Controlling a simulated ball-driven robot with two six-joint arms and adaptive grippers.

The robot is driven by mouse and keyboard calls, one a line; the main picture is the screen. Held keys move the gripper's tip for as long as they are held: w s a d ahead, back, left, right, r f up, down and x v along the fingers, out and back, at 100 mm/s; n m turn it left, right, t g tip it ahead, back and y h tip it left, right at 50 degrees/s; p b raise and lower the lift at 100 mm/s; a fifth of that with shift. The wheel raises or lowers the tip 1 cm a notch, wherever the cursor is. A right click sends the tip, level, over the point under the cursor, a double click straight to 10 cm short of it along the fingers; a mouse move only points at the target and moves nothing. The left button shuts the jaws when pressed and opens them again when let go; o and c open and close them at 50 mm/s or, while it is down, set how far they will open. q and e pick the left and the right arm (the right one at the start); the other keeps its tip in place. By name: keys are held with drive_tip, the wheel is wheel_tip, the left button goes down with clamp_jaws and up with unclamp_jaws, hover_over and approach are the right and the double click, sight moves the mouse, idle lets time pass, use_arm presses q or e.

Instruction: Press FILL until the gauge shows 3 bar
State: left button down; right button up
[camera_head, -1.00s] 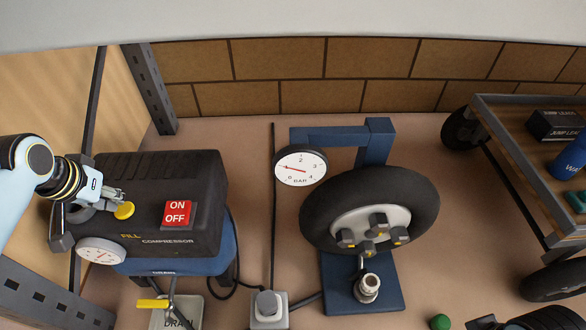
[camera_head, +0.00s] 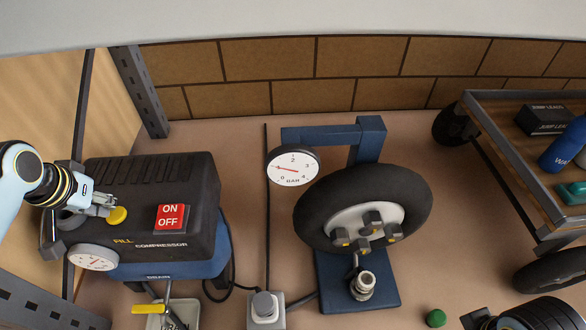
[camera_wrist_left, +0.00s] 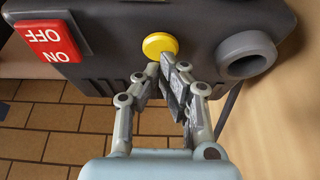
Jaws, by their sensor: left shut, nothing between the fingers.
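The black and blue compressor (camera_head: 190,200) stands at the left with a red ON/OFF switch (camera_head: 170,217) on top. My left gripper (camera_head: 108,208) is shut and empty, its fingertips right at the round yellow FILL button (camera_head: 117,215). In the left wrist view the closed fingertips (camera_wrist_left: 163,70) lie just at the lower edge of the yellow button (camera_wrist_left: 160,46); I cannot tell whether it is pressed in. The white BAR gauge (camera_head: 293,167) hangs on a blue stand beside a wheel (camera_head: 405,185). Its red needle points left, near 1. My right gripper is not seen.
A smaller gauge (camera_head: 93,258) is on the compressor's front. A yellow-handled drain valve (camera_head: 149,309) sits above a tray. A grey socket block (camera_head: 265,308) stands on the floor. A wheeled cart (camera_head: 485,140) is at the right, a green ball (camera_head: 436,318) near the bottom edge.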

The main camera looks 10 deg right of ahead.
use_arm(q)
drive_tip(key=shift+f, duration=0.15)
drive_tip(key=shift+f+b, duration=0.45)
drive_tip(key=shift+f, duration=0.35)
drive_tip(key=shift+r, duration=0.1)
wheel_tip(320, 180, up, 2)
drive_tip(key=p, duration=0.2)
drive_tip(key=shift+r+p, duration=0.1)
drive_tip(key=shift+p, duration=0.2)
drive_tip(key=shift+f, duration=0.2)
drive_tip(key=shift+r+p, duration=0.1)
drive_tip(key=shift+p, duration=0.25)
